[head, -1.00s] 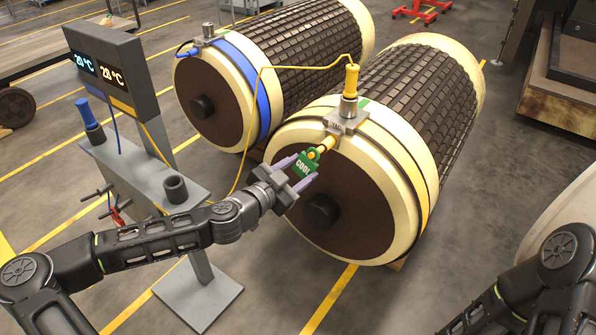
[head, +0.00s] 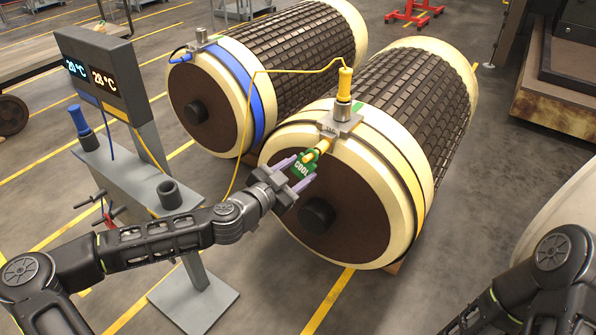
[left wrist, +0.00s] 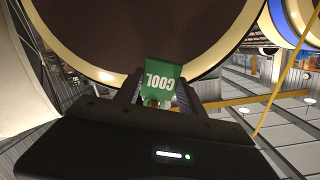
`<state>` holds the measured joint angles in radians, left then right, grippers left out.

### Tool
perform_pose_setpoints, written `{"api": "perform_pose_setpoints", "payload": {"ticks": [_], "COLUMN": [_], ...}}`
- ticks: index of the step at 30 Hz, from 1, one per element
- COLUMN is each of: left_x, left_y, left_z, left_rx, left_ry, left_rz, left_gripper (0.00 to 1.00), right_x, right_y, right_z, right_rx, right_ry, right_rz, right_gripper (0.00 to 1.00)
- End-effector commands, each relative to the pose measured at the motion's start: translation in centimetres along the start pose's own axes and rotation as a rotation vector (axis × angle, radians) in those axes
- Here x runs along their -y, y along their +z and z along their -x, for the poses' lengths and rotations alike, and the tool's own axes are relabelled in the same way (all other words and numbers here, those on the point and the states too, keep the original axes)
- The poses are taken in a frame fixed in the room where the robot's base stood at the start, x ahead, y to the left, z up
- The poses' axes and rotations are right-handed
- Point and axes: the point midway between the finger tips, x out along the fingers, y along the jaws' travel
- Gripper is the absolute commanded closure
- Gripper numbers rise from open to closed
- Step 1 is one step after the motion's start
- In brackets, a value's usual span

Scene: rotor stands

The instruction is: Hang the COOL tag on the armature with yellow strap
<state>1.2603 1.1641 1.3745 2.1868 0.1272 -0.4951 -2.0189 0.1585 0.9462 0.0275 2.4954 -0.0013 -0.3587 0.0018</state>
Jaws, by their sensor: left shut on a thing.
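The near armature (head: 345,225) has a brown end face, cream rims and a yellow strap (head: 412,195) around its near end. A grey clamp block (head: 341,124) on that strap carries a yellow-topped sensor (head: 345,82) and a yellow peg (head: 317,151). My left gripper (head: 301,170) is shut on the green COOL tag (head: 304,167), just below the peg in front of the end face. Whether the tag is around the peg or only beside it, I cannot tell. In the left wrist view the tag (left wrist: 162,82) sits upside down between the fingers. My right gripper is out of view.
A second armature (head: 215,115) with a blue strap (head: 252,95) lies behind on the left. A yellow cable (head: 247,125) runs to the sensor.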

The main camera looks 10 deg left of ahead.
Motion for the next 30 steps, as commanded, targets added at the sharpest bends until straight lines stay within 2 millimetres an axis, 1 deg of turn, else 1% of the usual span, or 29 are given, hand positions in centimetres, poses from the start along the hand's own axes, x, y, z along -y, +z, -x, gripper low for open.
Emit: {"api": "perform_pose_setpoints", "payload": {"ticks": [9, 17, 18, 26, 30], "left_x": [-0.19, -0.17, -0.17, -0.16, -0.15], "left_y": [0.37, 0.34, 0.34, 0.36, 0.36], "left_z": [-0.07, -0.06, -0.06, -0.06, -0.06], "left_rx": [0.000, 0.000, 0.000, 0.000, 0.000], "left_ry": [0.001, 0.000, 0.000, 0.000, 0.000], "left_rz": [-0.002, 0.000, 0.000, 0.000, 0.000], "left_gripper": [0.96, 0.96, 0.50, 0.29, 0.28], "right_x": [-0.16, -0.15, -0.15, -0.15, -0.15], "right_y": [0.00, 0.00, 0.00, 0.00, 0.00], "right_z": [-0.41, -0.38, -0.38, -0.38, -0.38], "right_rx": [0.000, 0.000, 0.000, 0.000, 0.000], "right_ry": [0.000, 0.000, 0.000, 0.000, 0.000], "right_rz": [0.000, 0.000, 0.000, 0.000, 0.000], "right_gripper": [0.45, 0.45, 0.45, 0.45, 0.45]}}
